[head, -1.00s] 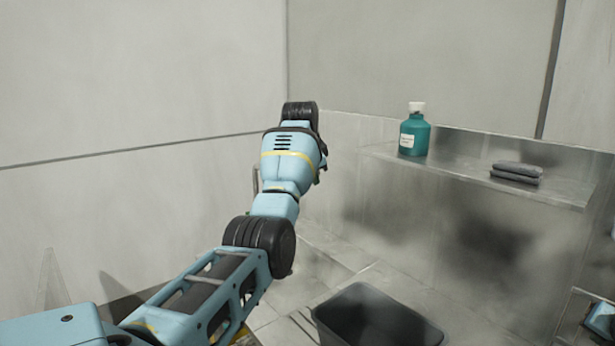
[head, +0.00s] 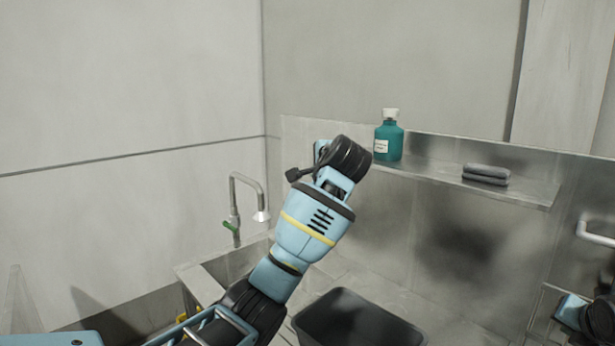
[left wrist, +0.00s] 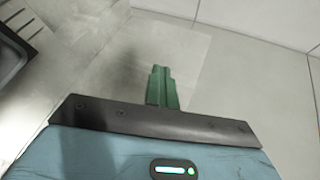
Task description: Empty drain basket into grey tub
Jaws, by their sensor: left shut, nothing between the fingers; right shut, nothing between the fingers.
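A dark grey tub (head: 318,318) stands low in the sink area at the bottom of the head view, cut off by the frame edge. A dark rim that may be the tub (left wrist: 12,58) shows at the left of the left wrist view. I see no drain basket. My left arm reaches across the middle of the head view, its gripper hidden there. In the left wrist view my left gripper's green fingers (left wrist: 161,88) are together and empty, over a pale grey surface. My right gripper (head: 570,312) is at the lower right edge, partly cut off, shut with nothing visible in it.
A tap with a green handle (head: 232,225) stands at the back left. A metal shelf (head: 440,178) along the back holds a teal bottle (head: 389,142) and folded grey cloths (head: 486,173). A metal rail (head: 597,235) is at the right.

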